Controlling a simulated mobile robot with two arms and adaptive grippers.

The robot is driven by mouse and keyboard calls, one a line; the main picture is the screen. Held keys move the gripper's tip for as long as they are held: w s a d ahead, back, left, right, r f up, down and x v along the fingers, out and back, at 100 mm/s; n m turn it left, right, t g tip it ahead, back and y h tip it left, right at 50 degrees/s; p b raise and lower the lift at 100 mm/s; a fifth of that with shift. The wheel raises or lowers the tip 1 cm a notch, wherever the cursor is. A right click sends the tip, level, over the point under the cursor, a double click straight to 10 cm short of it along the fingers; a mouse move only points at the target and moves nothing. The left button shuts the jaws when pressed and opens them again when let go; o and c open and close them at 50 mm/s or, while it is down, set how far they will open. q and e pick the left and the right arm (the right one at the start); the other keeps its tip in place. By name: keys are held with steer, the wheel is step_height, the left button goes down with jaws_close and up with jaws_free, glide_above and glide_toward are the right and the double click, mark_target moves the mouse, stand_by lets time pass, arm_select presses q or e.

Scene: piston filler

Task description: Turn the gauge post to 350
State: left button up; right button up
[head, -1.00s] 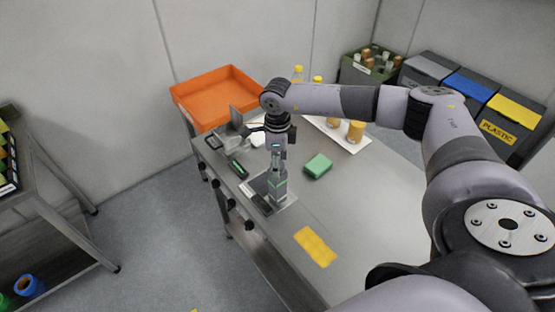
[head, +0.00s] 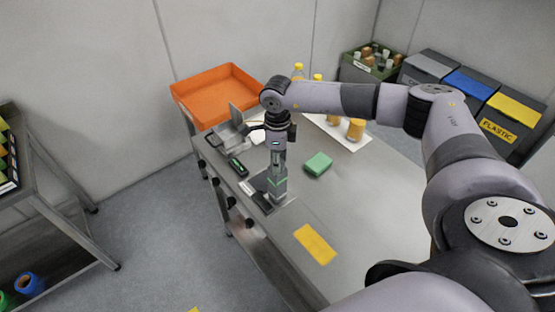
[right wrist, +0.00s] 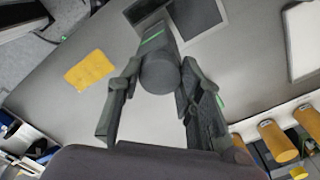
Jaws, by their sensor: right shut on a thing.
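The gauge post (head: 278,190) stands upright on a dark plate on the steel table in the head view, with a green band around it. In the right wrist view the gauge post (right wrist: 160,73) shows its round dark grey top between my fingers. My right gripper (head: 277,168) points straight down over the post and is shut on its upper part; its fingers also flank the post in the right wrist view (right wrist: 157,82). I cannot read any number or scale on the post. My left gripper is not in view.
A green block (head: 318,164) and a yellow patch (head: 315,244) lie to the right and front. An orange tray (head: 218,92) is at the back left. A white tray (head: 350,141) holds bottles. A dark handheld device (head: 238,166) lies left of the post.

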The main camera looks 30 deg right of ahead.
steer(key=shift+f+m+b, duration=0.1)
steer(key=shift+m+b, duration=0.35)
steer(key=shift+m, duration=0.05)
steer(key=shift+m+b, duration=0.8)
steer(key=shift+m, duration=0.3)
steer(key=m+b, duration=0.3)
steer(key=m, duration=0.2)
steer(key=m+b, duration=0.2)
steer(key=m, duration=0.3)
steer(key=shift+w, duration=0.1)
steer(key=shift+m+b, duration=0.95)
steer(key=shift+m, duration=1.35)
steer(key=shift+r, duration=0.2)
steer(key=o, duration=1.2)
steer(key=shift+c, duration=0.2)
